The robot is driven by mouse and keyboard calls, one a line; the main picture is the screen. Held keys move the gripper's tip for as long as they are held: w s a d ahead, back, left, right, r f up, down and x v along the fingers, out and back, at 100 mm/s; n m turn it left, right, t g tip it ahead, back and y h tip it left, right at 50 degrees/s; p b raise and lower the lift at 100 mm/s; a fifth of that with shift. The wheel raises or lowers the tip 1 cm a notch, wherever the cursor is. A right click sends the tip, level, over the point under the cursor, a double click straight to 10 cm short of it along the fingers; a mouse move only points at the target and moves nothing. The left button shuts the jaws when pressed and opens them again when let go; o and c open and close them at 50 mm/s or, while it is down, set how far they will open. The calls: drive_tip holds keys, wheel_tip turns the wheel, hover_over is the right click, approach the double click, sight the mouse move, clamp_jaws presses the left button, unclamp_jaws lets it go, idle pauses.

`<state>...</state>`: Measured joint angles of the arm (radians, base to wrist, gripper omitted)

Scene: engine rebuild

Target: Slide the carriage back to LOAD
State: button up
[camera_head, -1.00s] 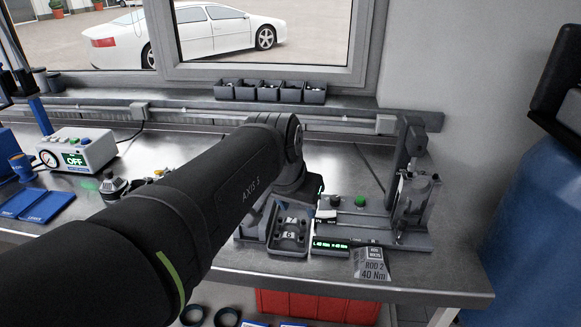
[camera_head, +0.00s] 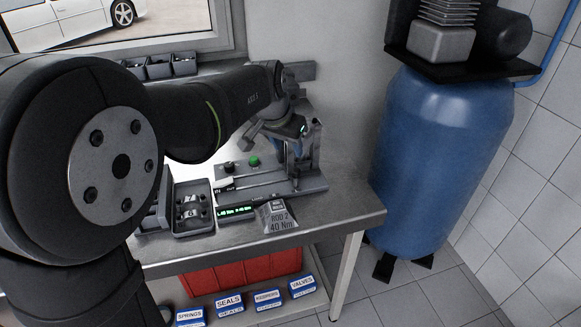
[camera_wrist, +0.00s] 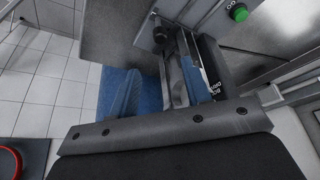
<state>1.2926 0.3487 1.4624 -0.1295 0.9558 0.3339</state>
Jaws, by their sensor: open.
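The bench station (camera_head: 262,192) with its slide rail stands near the right end of the bench. IN and OUT labels (camera_head: 224,186) sit at its left end. An upright grey fixture (camera_head: 316,150) stands at its right end and appears to be where the carriage is; my arm partly hides it, and I cannot make out the carriage's exact outline. My gripper (camera_head: 292,138) is open beside the upper part of this fixture. In the wrist view my gripper (camera_wrist: 178,85) points past a grey metal part, with a dark labelled block close by; contact cannot be told.
A green button (camera_head: 254,161) is behind the rail. A lit display (camera_head: 236,211) and a "ROD 2 40 Nm" sign (camera_head: 279,217) stand in front. A dark parts tray (camera_head: 193,212) is at left. A blue tank (camera_head: 440,150) stands beyond the bench's right end.

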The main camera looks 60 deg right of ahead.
sight(296, 170)
drive_tip(key=x, duration=1.1)
drive_tip(key=shift+d+f, duration=0.2)
drive_tip(key=shift+f, duration=0.15)
clamp_jaws()
